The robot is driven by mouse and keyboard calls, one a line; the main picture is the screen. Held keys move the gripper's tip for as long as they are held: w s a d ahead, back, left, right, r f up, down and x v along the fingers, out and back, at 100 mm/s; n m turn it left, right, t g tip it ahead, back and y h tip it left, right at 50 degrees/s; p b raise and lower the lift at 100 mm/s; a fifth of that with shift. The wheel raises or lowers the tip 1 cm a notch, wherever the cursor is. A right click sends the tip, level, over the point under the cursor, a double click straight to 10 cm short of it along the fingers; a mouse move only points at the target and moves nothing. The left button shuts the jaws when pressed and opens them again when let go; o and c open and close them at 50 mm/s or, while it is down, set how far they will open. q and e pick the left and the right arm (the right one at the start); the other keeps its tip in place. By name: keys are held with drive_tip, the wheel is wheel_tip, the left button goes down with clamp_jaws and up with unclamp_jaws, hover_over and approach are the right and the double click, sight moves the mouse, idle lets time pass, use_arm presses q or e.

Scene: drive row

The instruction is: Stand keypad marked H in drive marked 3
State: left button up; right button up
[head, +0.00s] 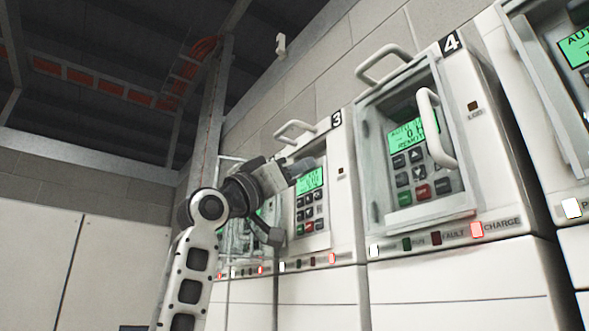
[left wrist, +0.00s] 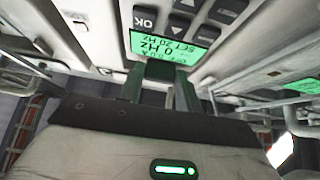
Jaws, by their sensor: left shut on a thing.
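The drive marked 3 (head: 344,165) stands in the row in the head view, left of the drive marked 4. A keypad (head: 308,213) with a green screen, dark keys and one red key is at its front pocket; it looks upright. My left gripper (head: 303,167) is at the keypad's top edge. In the left wrist view the keypad (left wrist: 172,38) appears upside down, its screen reading 0 Hz. The left gripper's fingers (left wrist: 160,88) are shut on a dark part at its top edge. No letter H is readable. I cannot tell whether the keypad is fully seated.
The drive marked 4 (head: 510,170) has its own keypad (head: 418,165) behind a framed cover with a handle (head: 436,130) sticking out. Another drive is partly cut off at the right edge. A further front shows partly behind my left arm. A bare block wall rises behind.

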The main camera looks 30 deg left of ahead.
use_arm(q)
drive_tip(key=shift+f, duration=0.1)
use_arm(e)
drive_tip(key=shift+f, duration=0.1)
use_arm(q)
drive_tip(key=o, duration=1)
drive_tip(key=shift+s, duration=0.1)
drive_tip(key=b+v, duration=0.6)
drive_tip(key=v, duration=1)
drive_tip(key=shift+a+b, duration=0.1)
drive_tip(key=shift+b, duration=0.3)
use_arm(e)
drive_tip(key=shift+w+a+f+y, duration=0.2)
drive_tip(key=shift+a+f, duration=0.2)
drive_tip(key=shift+f, duration=0.15)
drive_tip(key=shift+w+a+f+y, duration=0.1)
drive_tip(key=shift+a+f+y, duration=0.1)
drive_tip(key=shift+a+f, duration=0.25)
use_arm(q)
drive_tip(key=shift+f, duration=0.1)
use_arm(e)
drive_tip(key=shift+d+t, duration=0.1)
drive_tip(key=shift+t, duration=0.2)
